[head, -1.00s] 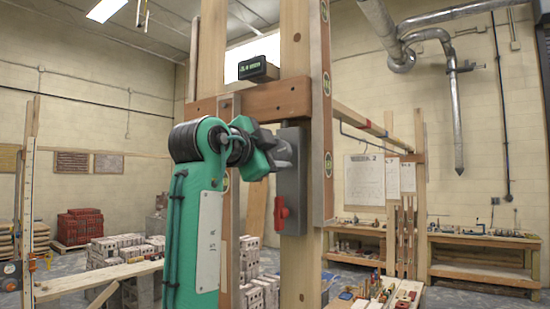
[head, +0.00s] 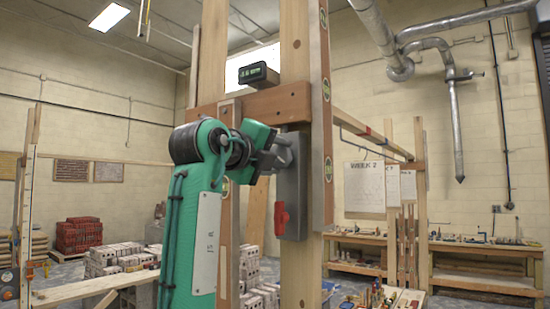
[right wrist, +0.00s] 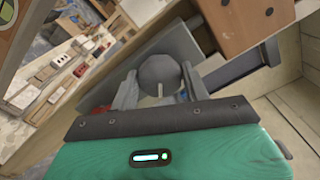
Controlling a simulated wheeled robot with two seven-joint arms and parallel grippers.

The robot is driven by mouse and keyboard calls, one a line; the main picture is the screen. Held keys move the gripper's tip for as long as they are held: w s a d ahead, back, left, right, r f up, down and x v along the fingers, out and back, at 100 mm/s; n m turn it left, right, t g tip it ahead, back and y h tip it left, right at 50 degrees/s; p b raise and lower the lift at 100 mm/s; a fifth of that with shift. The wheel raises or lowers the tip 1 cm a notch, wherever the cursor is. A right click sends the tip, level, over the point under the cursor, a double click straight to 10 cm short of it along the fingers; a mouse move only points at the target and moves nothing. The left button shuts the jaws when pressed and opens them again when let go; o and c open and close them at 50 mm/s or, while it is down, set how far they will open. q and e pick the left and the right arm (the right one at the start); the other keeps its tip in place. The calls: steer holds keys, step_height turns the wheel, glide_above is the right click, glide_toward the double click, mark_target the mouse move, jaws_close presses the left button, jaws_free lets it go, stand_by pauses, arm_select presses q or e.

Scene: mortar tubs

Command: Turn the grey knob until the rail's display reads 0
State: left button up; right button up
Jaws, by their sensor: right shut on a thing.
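The grey knob (right wrist: 158,72) sits between the two fingers of my right gripper (right wrist: 160,88) in the right wrist view. The fingers are shut on it, and a pale mark shows on its face. In the head view, my right gripper (head: 282,152) is at the grey upright plate (head: 293,198) on the wooden post, and it mostly hides the knob. The rail's display (head: 252,73) is a small dark box with green characters, above the reddish wooden rail (head: 285,103). Its characters are too small to read surely. My left gripper is not in view.
A red handle (head: 281,217) sits on the grey plate below my gripper. Workbenches (head: 480,250) stand at the back right, and stacked blocks (head: 120,260) lie behind at the left.

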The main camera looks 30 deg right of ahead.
steer(key=shift+m, duration=4.6)
steer(key=o, duration=1)
steer(key=shift+a, duration=0.1)
steer(key=b+v, duration=0.5)
steer(key=v, duration=0.8)
steer(key=shift+s+a, duration=0.2)
steer(key=shift+a, duration=0.15)
